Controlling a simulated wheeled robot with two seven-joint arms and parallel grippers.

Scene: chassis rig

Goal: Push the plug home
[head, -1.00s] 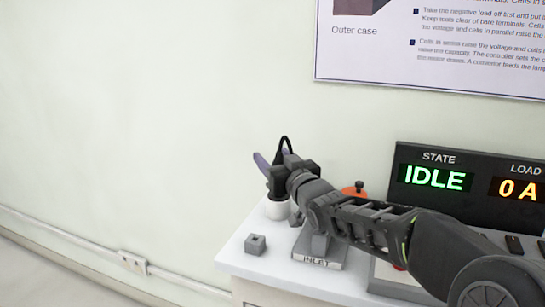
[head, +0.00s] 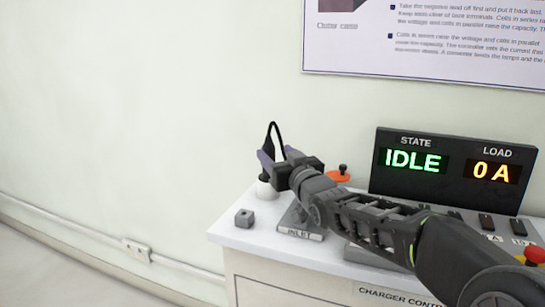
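My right gripper (head: 274,168) reaches in from the right over the back left of the cabinet top. I cannot make out a plug for certain. A small grey block with a dark hole (head: 244,218) lies apart at the cabinet's left edge. My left gripper is out of view.
A white pot (head: 266,189) with purplish leaves (head: 264,158) stands close by the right gripper. Behind my arm are an orange-red round object (head: 337,176) and a display (head: 455,170) reading IDLE and 0 A. A red button (head: 534,256) is at right.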

